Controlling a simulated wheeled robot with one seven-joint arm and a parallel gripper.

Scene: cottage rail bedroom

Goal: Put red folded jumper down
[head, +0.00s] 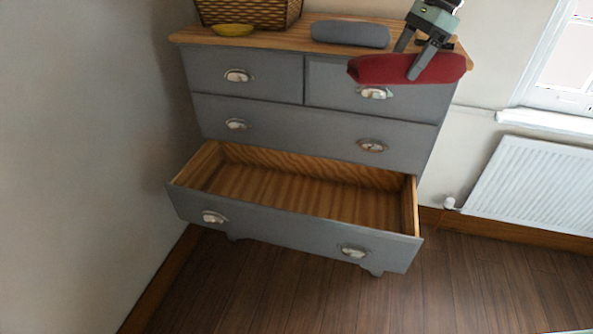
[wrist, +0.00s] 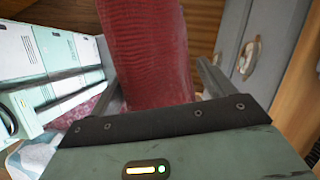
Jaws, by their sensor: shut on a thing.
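The red folded jumper (head: 386,69) is held in my gripper (head: 416,62) in front of the dresser's upper right, near the top edge. In the wrist view the jumper (wrist: 148,55) fills the space between the two fingers of my gripper (wrist: 158,85). The grey dresser (head: 245,112) stands against the wall. Its bottom drawer (head: 290,238) is pulled open, and its wooden inside looks empty. The upper drawers are shut. The jumper hides part of the upper right drawer.
On the dresser top (head: 285,38) are a wicker basket (head: 250,12), a yellow dish (head: 232,30) and a grey folded item (head: 350,33). A white radiator (head: 530,180) is on the right wall under a window. The wooden floor (head: 300,300) in front is clear.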

